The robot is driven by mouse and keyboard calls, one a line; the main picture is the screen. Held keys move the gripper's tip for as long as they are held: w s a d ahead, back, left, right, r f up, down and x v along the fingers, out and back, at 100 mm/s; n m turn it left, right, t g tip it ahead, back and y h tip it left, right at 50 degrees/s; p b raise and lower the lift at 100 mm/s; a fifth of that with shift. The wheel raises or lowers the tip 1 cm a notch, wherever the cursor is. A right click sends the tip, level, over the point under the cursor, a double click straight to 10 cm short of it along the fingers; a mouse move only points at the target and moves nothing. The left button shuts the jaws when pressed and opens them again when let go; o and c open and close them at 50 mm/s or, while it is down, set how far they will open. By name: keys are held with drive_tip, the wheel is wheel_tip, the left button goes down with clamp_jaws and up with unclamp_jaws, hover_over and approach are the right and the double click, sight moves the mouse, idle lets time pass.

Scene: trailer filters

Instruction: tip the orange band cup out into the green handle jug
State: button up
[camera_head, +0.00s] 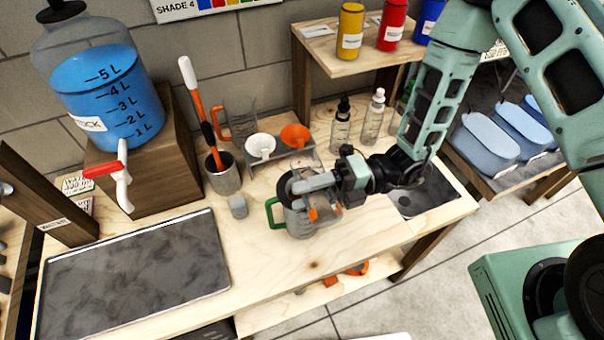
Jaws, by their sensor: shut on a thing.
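The green handle jug (299,226) is a clear vessel on the wooden bench, with its green handle on the left. My gripper (315,188) is above the jug, reaching in from the right. It is shut on the orange band cup (313,214), whose orange patch shows just below the fingers, over the jug. The fingers and jug overlap the cup, so its exact tilt and what is in it cannot be made out.
A rack with a white funnel (260,146) and an orange funnel (295,136) stands behind. An orange-handled jug (238,124), a tool pot (222,174) and a small grey object (238,206) are to the left. Pump bottles (341,124) stand behind my arm. The front bench is clear.

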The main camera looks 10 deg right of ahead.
sight(308, 165)
drive_tip(key=shift+w+r+m+p, duration=0.1)
drive_tip(key=shift+r+m+p, duration=0.25)
drive_tip(key=shift+p, duration=0.2)
idle(0.5)
drive_tip(key=shift+w+a+f+m+p, duration=0.1)
drive_tip(key=shift+w+f+m+p, duration=0.15)
drive_tip(key=shift+m+p, duration=0.55)
idle(0.8)
drive_tip(key=shift+w+a+r+m+p, duration=0.1)
drive_tip(key=shift+w+r+m+p, duration=0.3)
drive_tip(key=shift+m+p, duration=0.5)
drive_tip(key=shift+w+a+r+m+p, duration=0.1)
drive_tip(key=shift+w+r+m+p, duration=0.25)
drive_tip(key=shift+m+p, duration=0.5)
idle(0.9)
drive_tip(key=shift+w+a+r+m+p, duration=0.1)
drive_tip(key=shift+w+r+m+p, duration=0.45)
drive_tip(key=shift+m, duration=0.3)
drive_tip(key=shift+w+a+r+m+p, duration=0.1)
drive_tip(key=shift+w+r+m+p, duration=0.15)
drive_tip(key=shift+m+p, duration=0.5)
idle(1.1)
